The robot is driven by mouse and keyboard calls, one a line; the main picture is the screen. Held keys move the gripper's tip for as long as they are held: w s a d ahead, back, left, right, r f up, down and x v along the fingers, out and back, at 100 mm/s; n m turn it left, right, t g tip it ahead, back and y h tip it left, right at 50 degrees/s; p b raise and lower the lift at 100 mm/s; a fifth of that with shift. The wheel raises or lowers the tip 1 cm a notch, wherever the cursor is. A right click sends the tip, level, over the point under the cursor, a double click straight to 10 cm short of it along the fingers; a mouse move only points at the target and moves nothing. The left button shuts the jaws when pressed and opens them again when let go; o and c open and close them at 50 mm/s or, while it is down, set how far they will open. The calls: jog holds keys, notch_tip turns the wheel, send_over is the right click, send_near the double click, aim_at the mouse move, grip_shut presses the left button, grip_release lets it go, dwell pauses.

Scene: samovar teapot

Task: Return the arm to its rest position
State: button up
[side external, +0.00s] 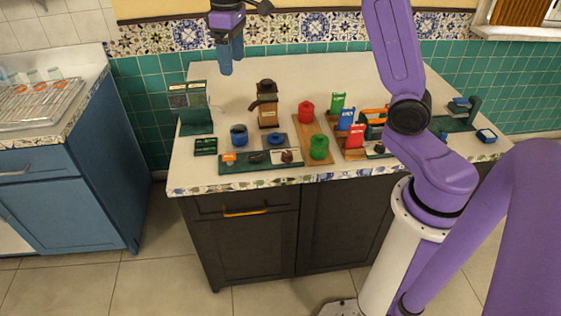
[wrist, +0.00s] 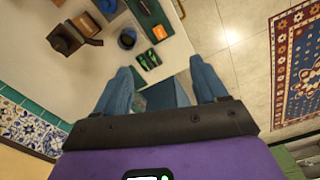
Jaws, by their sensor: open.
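My gripper (side external: 229,62) is raised in the air above the back left of the counter in the side view, fingers pointing down. In the wrist view its two blue fingers (wrist: 162,85) stand well apart with nothing held between them. Below and to its right a brown samovar (side external: 267,104) stands upright on the counter; it also shows in the wrist view (wrist: 70,38). A blue cup (side external: 239,134) sits in front of the samovar, apart from my gripper. My purple arm reaches in from the right.
A tiled wall (side external: 150,40) is behind. The space around my gripper is clear.

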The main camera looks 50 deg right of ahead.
jog(key=s+a+f+n, duration=0.2)
jog(key=s+a, duration=0.2)
jog(key=s, duration=0.5)
jog(key=s+a+f+n, duration=0.1)
jog(key=s+a+n, duration=0.15)
jog(key=s, duration=0.75)
jog(key=s+d+f+n, duration=0.1)
jog(key=s+f, duration=0.2)
jog(key=s, duration=0.4)
jog(key=s+d+f+n, duration=0.2)
jog(key=s, duration=0.5)
jog(key=shift+s+d+f, duration=0.25)
jog(key=shift+s+f, duration=0.1)
jog(key=shift+f, duration=0.05)
